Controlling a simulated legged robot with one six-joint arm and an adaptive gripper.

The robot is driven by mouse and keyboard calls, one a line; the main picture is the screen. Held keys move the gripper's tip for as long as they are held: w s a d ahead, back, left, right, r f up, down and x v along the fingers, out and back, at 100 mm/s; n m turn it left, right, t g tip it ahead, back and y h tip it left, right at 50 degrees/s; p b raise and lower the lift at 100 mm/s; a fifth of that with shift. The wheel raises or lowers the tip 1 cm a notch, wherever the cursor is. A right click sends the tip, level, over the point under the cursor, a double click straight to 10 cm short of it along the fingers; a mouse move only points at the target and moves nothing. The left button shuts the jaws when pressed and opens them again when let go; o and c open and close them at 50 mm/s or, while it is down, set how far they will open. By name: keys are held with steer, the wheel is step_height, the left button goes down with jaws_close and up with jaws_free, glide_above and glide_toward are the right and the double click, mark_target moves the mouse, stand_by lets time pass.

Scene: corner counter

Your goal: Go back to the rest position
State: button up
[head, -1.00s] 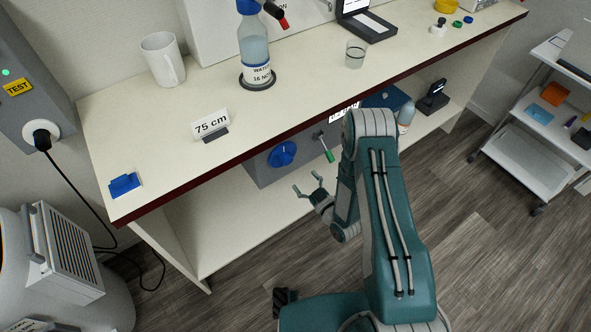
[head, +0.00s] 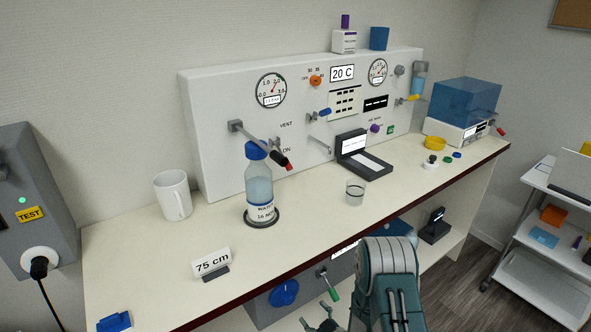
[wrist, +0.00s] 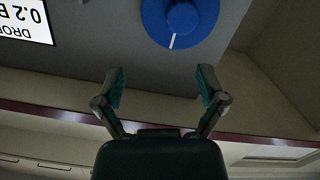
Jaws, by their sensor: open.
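My gripper (wrist: 160,88) is open and empty in the wrist view, its two fingers spread apart. A blue round knob (wrist: 182,18) on a grey panel lies beyond the fingertips there, apart from them. In the head view, the gripper (head: 318,322) shows only partly at the bottom edge, below the counter's front edge. My green arm (head: 388,285) is folded in front of the counter. The blue knob (head: 285,292) is on the grey box (head: 262,308) under the countertop, left of the gripper.
The countertop (head: 130,265) holds a white mug (head: 173,195), a water bottle (head: 259,185), a glass (head: 355,193) and a 75 cm sign (head: 211,262). A green-handled valve (head: 329,285) juts from the box near my gripper. A white cart (head: 550,250) stands at the right.

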steer(key=w+d+r+h, duration=0.1)
steer(key=d+r+h, duration=0.1)
steer(key=r, duration=0.4)
steer(key=w+d+r+m+g+h, duration=0.1)
steer(key=w+d+r+h, duration=0.1)
steer(key=r, duration=0.4)
steer(key=w+d+r+m+h, duration=0.1)
steer(key=d+r+h, duration=0.1)
steer(key=r, duration=0.4)
steer(key=shift+w+r+g, duration=0.25)
steer(key=shift+r+g, duration=0.1)
steer(key=shift+g, duration=0.05)
steer(key=s+d+r+m+g+h, duration=0.2)
steer(key=s+r+m, duration=0.1)
steer(key=s+r, duration=0.5)
steer(key=s+d+r+m+g+h, duration=0.2)
steer(key=s+d+r+m, duration=0.1)
steer(key=s+r, duration=0.5)
steer(key=s+a+r+m+g, duration=0.1)
steer(key=s+r+g, duration=0.1)
steer(key=s, duration=1.4)
steer(key=shift+a+r+m+g+y, duration=0.15)
steer(key=shift+r+m+g+y, duration=0.15)
steer(key=shift+r+m+y, duration=0.1)
steer(key=shift+w, duration=0.1)
